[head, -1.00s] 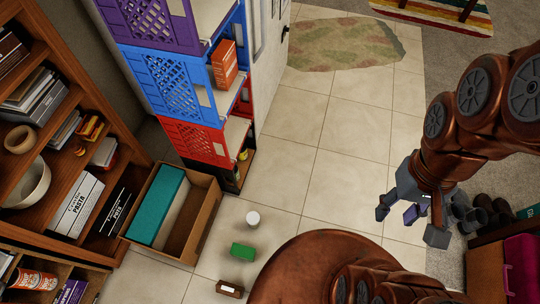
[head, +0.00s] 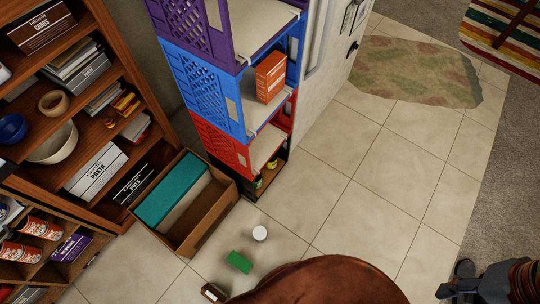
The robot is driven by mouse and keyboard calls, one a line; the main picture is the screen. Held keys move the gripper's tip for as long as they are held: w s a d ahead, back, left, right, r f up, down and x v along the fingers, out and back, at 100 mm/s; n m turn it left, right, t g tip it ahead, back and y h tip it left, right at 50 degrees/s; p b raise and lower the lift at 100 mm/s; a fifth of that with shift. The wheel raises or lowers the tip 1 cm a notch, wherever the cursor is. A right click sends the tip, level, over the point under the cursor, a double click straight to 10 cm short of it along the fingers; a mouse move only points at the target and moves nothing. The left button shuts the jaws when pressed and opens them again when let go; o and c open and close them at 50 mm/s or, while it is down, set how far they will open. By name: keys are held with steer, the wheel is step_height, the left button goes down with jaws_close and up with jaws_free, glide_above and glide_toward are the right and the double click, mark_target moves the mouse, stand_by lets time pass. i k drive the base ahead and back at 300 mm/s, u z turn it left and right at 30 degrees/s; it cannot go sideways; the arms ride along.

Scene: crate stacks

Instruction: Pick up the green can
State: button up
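A small green item (head: 258,186), perhaps the green can, shows inside the black bottom crate (head: 278,178) of the stack. It is small and partly hidden by the crate's side, so its shape is hard to tell. A green block-shaped item (head: 239,262) lies on the tiled floor; it looks like a box rather than a can. My gripper (head: 456,281) is at the lower right edge, partly cut off. Its visible fingertips are apart with nothing seen between them. It is far to the right of the crates and the floor items.
Red (head: 225,150), blue (head: 205,90) and purple (head: 190,28) crates are stacked above the black one; an orange box (head: 270,77) is in the blue one. A cardboard box (head: 222,205), shelves (head: 105,205) and a white cylinder (head: 260,233) are nearby. Tiles right of the stack are clear.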

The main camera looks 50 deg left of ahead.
mark_target(258, 183)
steer(key=i, duration=2.65)
steer(key=u, duration=5.2)
